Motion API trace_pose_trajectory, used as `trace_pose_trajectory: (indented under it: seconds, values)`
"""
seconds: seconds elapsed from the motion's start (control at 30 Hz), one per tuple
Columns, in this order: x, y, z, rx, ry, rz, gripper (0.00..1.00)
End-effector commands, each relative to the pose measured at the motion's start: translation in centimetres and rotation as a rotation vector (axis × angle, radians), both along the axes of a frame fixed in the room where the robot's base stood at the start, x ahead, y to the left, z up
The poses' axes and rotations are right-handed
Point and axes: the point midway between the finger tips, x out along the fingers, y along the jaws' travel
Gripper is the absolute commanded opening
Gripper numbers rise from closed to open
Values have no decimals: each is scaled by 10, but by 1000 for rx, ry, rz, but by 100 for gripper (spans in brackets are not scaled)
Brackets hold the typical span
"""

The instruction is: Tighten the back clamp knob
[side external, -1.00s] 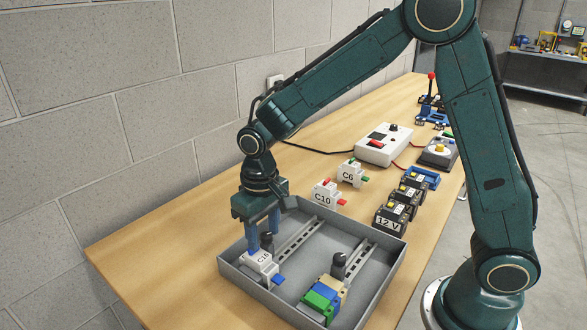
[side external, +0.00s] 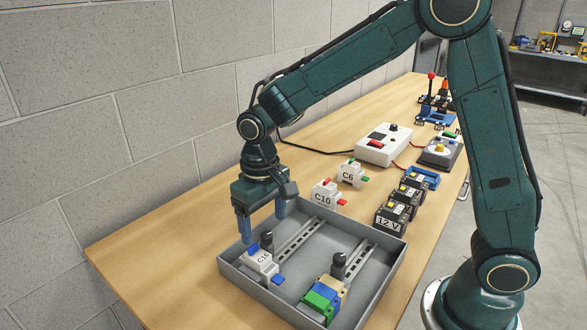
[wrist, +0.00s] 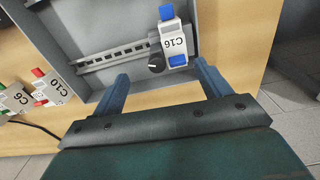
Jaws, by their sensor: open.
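The back clamp knob (side external: 266,238) is black and stands on the back rail (side external: 300,238), against the white C16 breaker (side external: 262,263). The wrist view also shows the knob (wrist: 156,63) and the breaker (wrist: 174,46) with its blue ends. My gripper (side external: 262,230) is open and empty, pointing down above the back rail. In the wrist view its fingers (wrist: 163,72) are spread wide, with the knob and breaker appearing between them. I cannot tell the exact height of the fingertips over the knob.
The grey tray (side external: 240,284) has raised walls. Its front rail holds coloured terminal blocks (side external: 322,298) and another black knob (side external: 338,260). C10 (side external: 326,194) and C6 (side external: 351,173) breakers and 12 V blocks (side external: 390,220) stand behind the tray. The wall is at left.

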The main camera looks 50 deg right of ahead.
Motion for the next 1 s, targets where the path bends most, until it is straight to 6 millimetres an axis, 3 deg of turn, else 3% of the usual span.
trace_pose_trajectory:
  seconds: [0.7,1.0]
  values:
    - [0,0,41,0,-1,0,76]
    - [0,0,45,0,1,0,76]
